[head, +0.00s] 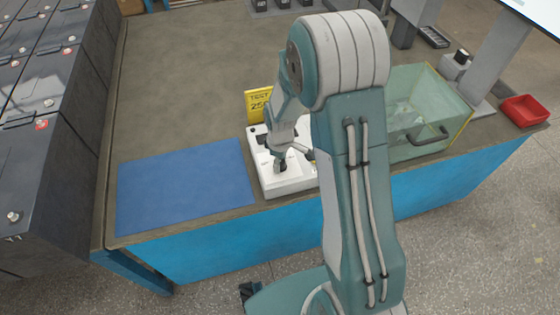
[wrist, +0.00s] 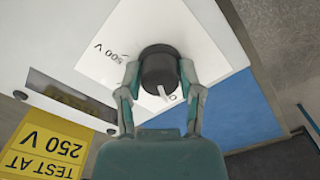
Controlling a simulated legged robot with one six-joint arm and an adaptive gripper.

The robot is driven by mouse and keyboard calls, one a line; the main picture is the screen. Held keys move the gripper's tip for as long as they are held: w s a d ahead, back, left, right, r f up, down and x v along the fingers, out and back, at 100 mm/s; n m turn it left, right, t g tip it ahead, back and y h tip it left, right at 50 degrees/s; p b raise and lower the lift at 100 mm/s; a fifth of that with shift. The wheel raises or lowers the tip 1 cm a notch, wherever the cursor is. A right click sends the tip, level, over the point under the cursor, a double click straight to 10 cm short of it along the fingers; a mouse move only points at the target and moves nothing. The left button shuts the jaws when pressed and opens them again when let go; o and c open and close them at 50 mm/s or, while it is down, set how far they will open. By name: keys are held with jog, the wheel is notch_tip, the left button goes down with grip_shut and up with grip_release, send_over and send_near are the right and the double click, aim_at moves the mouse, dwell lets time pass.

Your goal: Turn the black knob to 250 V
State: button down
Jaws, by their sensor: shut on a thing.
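The black knob (wrist: 158,70) sits on the white tester's face in the wrist view, with a white pointer mark on its side toward my gripper. My gripper (wrist: 159,78) has one finger on each side of the knob and is shut on it. A "500 V" label shows just left of the knob; other markings are mostly hidden by the knob and fingers. The white tester (head: 265,178) stands at the table's front edge in the head view, where my arm covers part of it. A yellow sign (wrist: 45,150) reads "TEST AT 250 V"; it also shows behind the tester (head: 258,104).
A blue mat (head: 185,185) lies left of the tester. A clear box with a black handle (head: 430,135) stands to the right, and a red tray (head: 525,110) is farther right. Dark battery rows (head: 45,130) line the left side. The table's back left is bare.

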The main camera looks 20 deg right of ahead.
jog(key=shift+w+m, duration=0.15)
jog(key=shift+m, duration=0.15)
jog(key=m, duration=0.5)
jog(key=shift+r, duration=0.1)
jog(key=m, duration=0.6)
jog(key=shift+w, duration=0.1)
dwell(0.4)
jog(key=shift+c, duration=1.3)
grip_release()
notch_tip(320, 180, up, 12)
jog(key=shift+a, duration=0.1)
